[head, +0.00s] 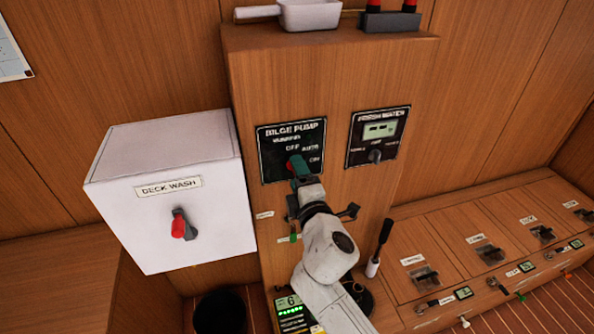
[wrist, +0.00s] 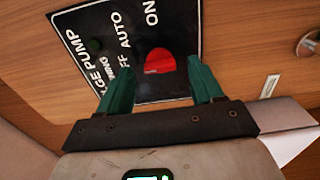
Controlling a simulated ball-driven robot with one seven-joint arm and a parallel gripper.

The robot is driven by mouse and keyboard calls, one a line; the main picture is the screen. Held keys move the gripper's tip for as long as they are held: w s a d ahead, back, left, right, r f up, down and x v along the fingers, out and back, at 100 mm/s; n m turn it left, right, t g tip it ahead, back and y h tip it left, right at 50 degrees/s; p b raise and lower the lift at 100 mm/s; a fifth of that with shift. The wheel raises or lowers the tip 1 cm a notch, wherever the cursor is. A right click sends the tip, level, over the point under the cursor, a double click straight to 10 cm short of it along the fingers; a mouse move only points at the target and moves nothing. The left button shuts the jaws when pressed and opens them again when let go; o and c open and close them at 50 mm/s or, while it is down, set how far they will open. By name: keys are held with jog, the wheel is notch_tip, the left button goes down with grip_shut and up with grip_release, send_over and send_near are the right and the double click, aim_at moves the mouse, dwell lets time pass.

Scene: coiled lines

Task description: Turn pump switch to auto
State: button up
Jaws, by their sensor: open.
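The black bilge pump panel (head: 309,142) is on the front of the wooden cabinet, with OFF, AUTO and ON lettering; it also shows in the wrist view (wrist: 185,22). Its red switch knob (wrist: 159,62) shows in the wrist view between my two green fingers. My gripper (wrist: 160,68) is open, with a gap visible on each side of the knob. In the head view my gripper (head: 298,167) is at the lower part of the panel and hides most of the knob. I cannot tell which position the knob points to.
A white deck wash box (head: 170,235) with a red-tipped lever (head: 179,225) juts out at the left. The fresh water panel (head: 378,137) is right of the bilge panel. A black-handled lever (head: 380,245) stands at the lower right, beside a row of wooden lockers (head: 480,245).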

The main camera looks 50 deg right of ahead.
jog(key=shift+w+d, duration=0.3)
jog(key=c, duration=1.1)
